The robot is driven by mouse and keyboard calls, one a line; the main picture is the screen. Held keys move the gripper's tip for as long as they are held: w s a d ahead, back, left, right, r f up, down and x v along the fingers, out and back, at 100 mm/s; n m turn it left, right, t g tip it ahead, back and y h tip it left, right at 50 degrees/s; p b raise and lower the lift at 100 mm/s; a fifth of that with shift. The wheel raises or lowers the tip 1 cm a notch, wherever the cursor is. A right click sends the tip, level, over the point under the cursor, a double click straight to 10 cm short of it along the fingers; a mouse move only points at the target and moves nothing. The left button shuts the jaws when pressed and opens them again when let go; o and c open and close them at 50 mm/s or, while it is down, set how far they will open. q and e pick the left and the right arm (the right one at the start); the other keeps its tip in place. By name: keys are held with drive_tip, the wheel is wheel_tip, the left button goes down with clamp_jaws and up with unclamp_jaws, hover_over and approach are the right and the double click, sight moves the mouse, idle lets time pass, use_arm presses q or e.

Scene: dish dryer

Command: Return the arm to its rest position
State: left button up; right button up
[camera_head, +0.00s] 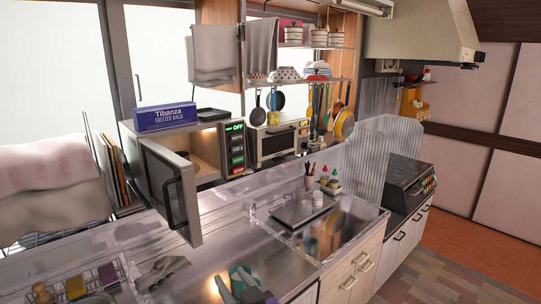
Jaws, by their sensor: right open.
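My right gripper (240,287) shows at the bottom edge, low in the middle of the picture, over the steel counter (190,236). Its two grey fingers are apart, and it is open. A round teal thing (243,273) lies just beyond the fingers. I see nothing held, but the lower part of the gripper is cut off by the frame. My left gripper does not show clearly.
A microwave (210,143) stands behind with its door (172,190) open toward the counter. A grey crumpled thing (163,270) lies left of the gripper. A wire rack (100,268) with sponges is at lower left.

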drive_tip(key=s+d+f+m+g+h, duration=0.2)
drive_tip(key=s+d+f+g+h, duration=0.2)
drive_tip(key=s+d+f, duration=0.5)
drive_tip(key=s+d+f+m+g+h+p, duration=0.1)
drive_tip(key=s+d+f+m+g+h, duration=0.2)
drive_tip(key=s+d+f, duration=0.7)
drive_tip(key=d+f+g+h, duration=0.1)
drive_tip(key=d+f, duration=0.2)
drive_tip(key=d, duration=0.3)
drive_tip(key=shift+s+f+m, duration=0.2)
drive_tip(key=shift+f+m, duration=0.05)
drive_tip(key=shift+m, duration=0.05)
